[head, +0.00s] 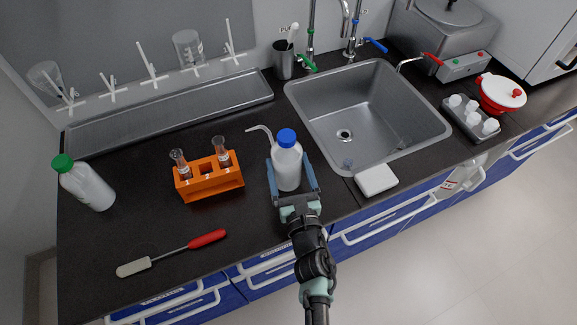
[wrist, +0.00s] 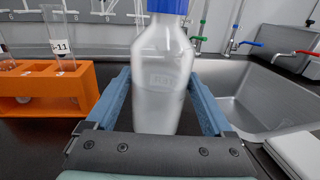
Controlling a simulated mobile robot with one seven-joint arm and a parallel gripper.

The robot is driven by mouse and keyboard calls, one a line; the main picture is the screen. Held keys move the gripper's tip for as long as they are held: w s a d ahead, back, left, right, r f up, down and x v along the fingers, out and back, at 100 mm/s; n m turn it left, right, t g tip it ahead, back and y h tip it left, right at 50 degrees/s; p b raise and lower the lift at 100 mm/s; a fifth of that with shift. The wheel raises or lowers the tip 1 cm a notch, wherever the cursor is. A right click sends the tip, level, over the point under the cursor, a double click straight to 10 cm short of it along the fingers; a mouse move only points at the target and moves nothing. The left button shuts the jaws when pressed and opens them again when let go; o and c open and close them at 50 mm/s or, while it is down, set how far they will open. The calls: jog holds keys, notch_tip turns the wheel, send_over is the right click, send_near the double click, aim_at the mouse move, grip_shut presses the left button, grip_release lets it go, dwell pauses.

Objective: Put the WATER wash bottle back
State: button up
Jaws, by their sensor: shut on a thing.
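A white wash bottle with a blue cap (head: 288,172) and a bent spout stands upright near the front of the black counter, just left of the sink. My gripper (head: 289,168) reaches it from the front and is shut on its body, one blue finger on each side. In the wrist view the blue-capped bottle (wrist: 162,75) fills the middle between the fingers; its label is too faint to read. Whether its base touches the counter cannot be told. Another bottle with a green cap (head: 88,185) is at the far left of the counter.
An orange test-tube rack (head: 209,180) stands left of the held bottle. A brush with red handle (head: 180,250) lies at front left. The sink (head: 365,115) and a white block (head: 376,180) are to the right. A drying rack with metal tray (head: 170,113) lines the back wall.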

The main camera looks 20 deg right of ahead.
jog(key=shift+r, duration=0.1)
jog(key=o, duration=0.7)
jog(key=shift+f, duration=0.2)
jog(key=shift+r, duration=0.25)
jog(key=s, duration=0.3)
jog(key=s+a+b, duration=0.1)
jog(key=s, duration=0.6)
jog(key=shift+s+a+f+b, duration=0.25)
jog(key=shift+s+a+b, duration=0.05)
jog(key=shift+s+a, duration=0.1)
jog(key=shift+s+r, duration=0.15)
jog(key=shift+s, duration=0.4)
